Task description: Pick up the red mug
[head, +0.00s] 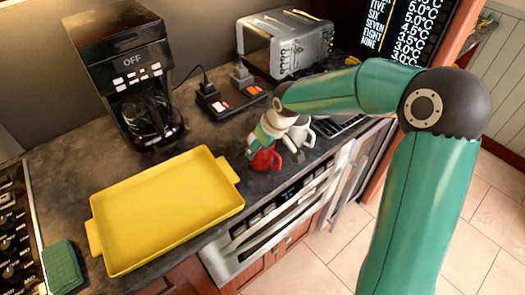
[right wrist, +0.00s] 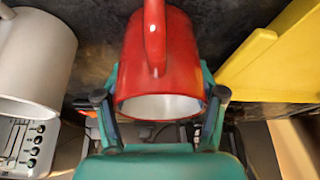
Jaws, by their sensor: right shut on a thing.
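The red mug (head: 264,160) is near the front edge of the dark counter, partly covered by my right gripper (head: 266,136). In the right wrist view the red mug (right wrist: 182,60) sits between the two fingers of my right gripper (right wrist: 162,96). The fingers are shut on its sides near the rim. The mug's white inside faces the wrist camera, and its handle is at the top of that picture. I cannot tell whether its base touches the counter. My left gripper is not in view.
A white mug (head: 301,132) stands close on the right; it also shows in the right wrist view (right wrist: 35,60). A yellow tray (head: 165,208) lies to the left. A coffee maker (head: 130,75) and silver toaster (head: 285,45) stand behind. An oven front (head: 275,215) is below the counter edge.

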